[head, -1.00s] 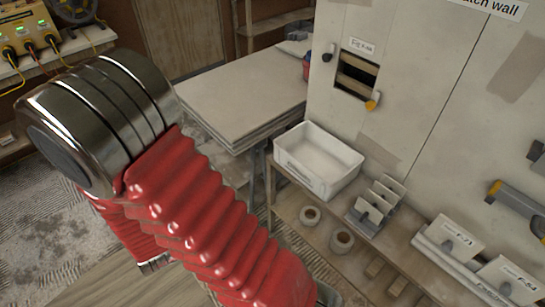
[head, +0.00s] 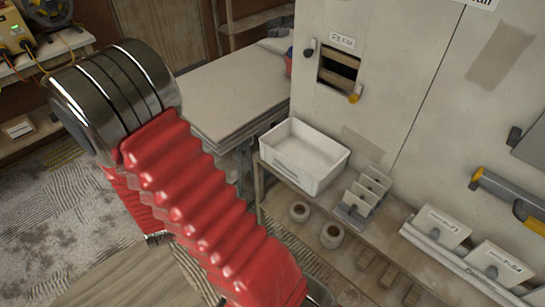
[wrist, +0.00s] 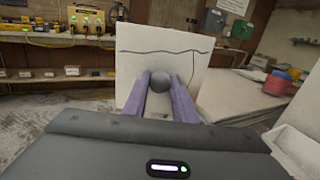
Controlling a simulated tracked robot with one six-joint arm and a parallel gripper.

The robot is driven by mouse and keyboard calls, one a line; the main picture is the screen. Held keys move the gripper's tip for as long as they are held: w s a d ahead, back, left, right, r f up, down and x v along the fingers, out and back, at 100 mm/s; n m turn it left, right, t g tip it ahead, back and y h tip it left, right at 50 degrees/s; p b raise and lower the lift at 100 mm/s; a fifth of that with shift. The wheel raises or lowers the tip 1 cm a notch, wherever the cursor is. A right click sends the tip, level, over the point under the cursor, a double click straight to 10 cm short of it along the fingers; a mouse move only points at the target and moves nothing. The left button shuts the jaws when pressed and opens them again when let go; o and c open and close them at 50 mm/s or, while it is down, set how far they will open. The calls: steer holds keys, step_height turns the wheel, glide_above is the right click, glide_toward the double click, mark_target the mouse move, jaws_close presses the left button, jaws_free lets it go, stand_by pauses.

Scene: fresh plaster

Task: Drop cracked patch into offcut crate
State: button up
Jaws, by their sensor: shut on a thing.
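A white patch (wrist: 140,64) with dark, wavy crack lines stands upright in front of my gripper (wrist: 158,80) in the wrist view. My gripper's purple fingers are shut on the grey round knob on the patch's face. In the head view my arm crosses the left foreground, and neither the gripper nor the patch can be seen there. A white open-topped crate (head: 316,184) with a label on its front stands on the low bench beside the wall in the head view. It looks empty; its label is too small to read.
A stack of grey boards (head: 225,98) lies left of the crate. A small slotted rack (head: 362,198) stands to its right, then labelled white patches (head: 442,228) on a rail. The wall (head: 420,70) rises behind. Two rolls (head: 331,235) sit below the bench top.

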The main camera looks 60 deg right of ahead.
steer(key=s+d+f+m+g+h, duration=0.25)
steer(key=s+d, duration=0.25)
steer(key=d, duration=0.8)
steer(key=s+d+f+m+g+h, duration=0.1)
steer(key=s+d+m+g+h, duration=0.35)
steer(key=d, duration=0.85)
steer(key=s+d+f+m+g+h, duration=0.1)
steer(key=s+d+f+m+g, duration=0.2)
steer(key=s+d+g, duration=0.4)
steer(key=s+d+m, duration=0.1)
steer(key=s+d, duration=0.8)
steer(key=s, duration=0.2)
steer(key=shift+h, duration=0.4)
steer(key=shift+d, duration=0.1)
steer(key=shift+f, duration=0.1)
steer(key=shift+w+f, duration=0.1)
steer(key=shift+f, duration=2.8)
steer(key=o, duration=1.1)
steer(key=shift+c, duration=0.2)
